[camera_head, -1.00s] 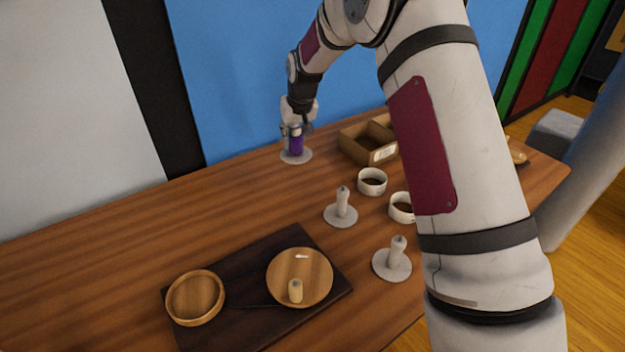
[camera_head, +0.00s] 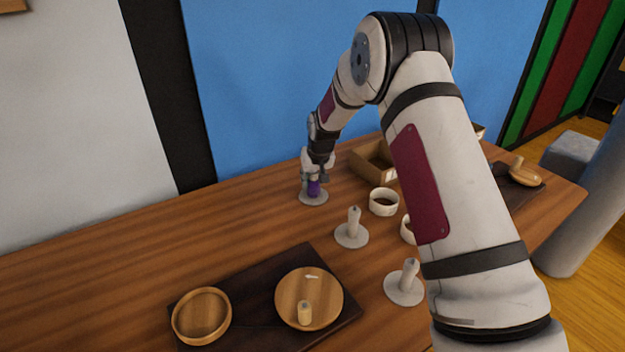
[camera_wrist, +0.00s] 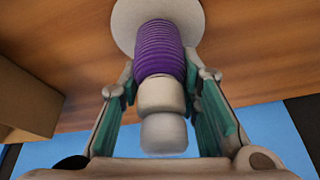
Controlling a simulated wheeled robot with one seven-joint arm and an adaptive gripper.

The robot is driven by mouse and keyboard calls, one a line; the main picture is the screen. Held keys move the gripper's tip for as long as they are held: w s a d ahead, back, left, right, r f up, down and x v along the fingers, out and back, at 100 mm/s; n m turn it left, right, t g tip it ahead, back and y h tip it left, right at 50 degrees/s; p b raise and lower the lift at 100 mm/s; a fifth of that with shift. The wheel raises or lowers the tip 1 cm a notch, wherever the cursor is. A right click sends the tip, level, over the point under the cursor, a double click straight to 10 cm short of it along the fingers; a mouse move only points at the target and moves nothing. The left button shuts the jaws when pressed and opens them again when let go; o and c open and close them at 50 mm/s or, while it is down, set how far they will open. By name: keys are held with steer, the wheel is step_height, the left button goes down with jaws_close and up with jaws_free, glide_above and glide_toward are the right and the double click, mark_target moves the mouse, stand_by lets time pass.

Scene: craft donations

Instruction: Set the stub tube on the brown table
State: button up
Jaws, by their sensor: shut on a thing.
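My gripper (camera_head: 316,179) is at the far side of the brown table (camera_head: 120,245). Its fingers, also in the wrist view (camera_wrist: 160,92), are shut on a purple ribbed tube (camera_wrist: 160,48) with a cream collar and a pale rounded top. The purple tube (camera_head: 314,189) is upright over a pale round base (camera_head: 313,199); I cannot tell whether they touch. A short cream cylinder (camera_head: 305,312) stands on a round wooden plate (camera_head: 325,287) at the front. I cannot tell which of these is the stub tube.
Two pale peg stands (camera_head: 352,234) (camera_head: 405,286) and a white ring-shaped bowl (camera_head: 384,203) stand right of centre. A cardboard box (camera_head: 370,160) is right of my gripper. A wooden dish (camera_head: 202,314) lies on a dark board (camera_head: 250,330). The table's left part is bare.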

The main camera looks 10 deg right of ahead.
steer(key=o, duration=1)
steer(key=shift+f, duration=0.1)
steer(key=shift+c, duration=0.2)
steer(key=shift+r, duration=0.4)
steer(key=p+v, duration=0.1)
steer(key=v, duration=1)
steer(key=shift+s+r, duration=0.3)
steer(key=shift+s, duration=0.05)
